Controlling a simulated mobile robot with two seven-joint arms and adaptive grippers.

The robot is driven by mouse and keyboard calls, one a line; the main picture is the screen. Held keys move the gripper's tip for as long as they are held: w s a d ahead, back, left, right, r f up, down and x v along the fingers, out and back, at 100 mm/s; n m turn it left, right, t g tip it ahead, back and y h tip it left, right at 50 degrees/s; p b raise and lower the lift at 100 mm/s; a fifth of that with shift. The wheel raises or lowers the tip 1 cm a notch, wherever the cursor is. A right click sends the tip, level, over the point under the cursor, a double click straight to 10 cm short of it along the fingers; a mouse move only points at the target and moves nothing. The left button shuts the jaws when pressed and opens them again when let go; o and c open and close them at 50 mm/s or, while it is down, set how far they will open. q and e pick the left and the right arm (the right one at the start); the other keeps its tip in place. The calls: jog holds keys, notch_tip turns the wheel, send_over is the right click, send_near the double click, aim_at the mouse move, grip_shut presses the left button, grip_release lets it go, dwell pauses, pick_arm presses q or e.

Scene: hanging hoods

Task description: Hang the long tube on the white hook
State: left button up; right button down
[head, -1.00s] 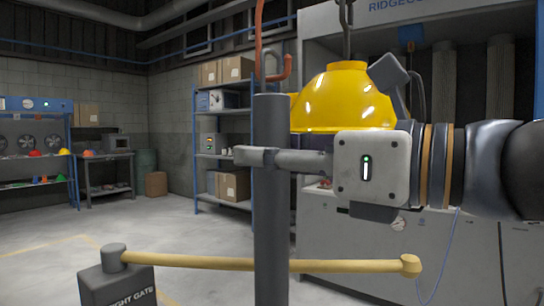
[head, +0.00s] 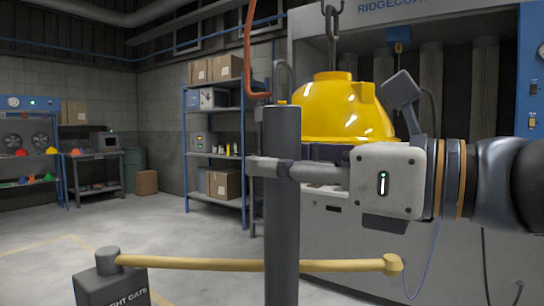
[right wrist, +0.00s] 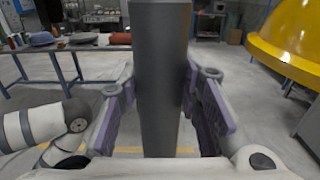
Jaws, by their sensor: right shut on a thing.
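The long tube (head: 282,215) is dark grey and stands upright in the head view, with a thin grey loop (head: 282,75) on its top end. My right gripper (head: 270,168) is shut around its upper part; in the right wrist view the tube (right wrist: 160,80) stands between the two purple-padded fingers. The tube's lower end is out of view. A red-orange hook (head: 249,60) hangs from above, just left of the loop in the picture; whether they touch in depth I cannot tell. I see no white hook. My left gripper is not in view.
Shelves (head: 215,150) stand farther back; the floor at left is open.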

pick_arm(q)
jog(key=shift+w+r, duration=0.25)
pick_arm(e)
jog(key=shift+s+d+r, duration=0.1)
jog(key=shift+s+d, duration=0.15)
jog(key=shift+d, duration=0.05)
jog(key=shift+s+d+r, duration=0.1)
jog(key=shift+d, duration=0.05)
jog(key=v, duration=0.1)
jog(key=p+v, duration=0.1)
jog(key=shift+s+d+r, duration=0.2)
jog(key=shift+s+d, duration=0.1)
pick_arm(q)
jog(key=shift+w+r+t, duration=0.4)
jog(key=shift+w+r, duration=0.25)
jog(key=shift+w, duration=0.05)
pick_arm(e)
jog(key=v, duration=0.6)
jog(key=shift+d, duration=0.3)
jog(key=shift+s+f, duration=0.1)
jog(key=shift+f, duration=0.1)
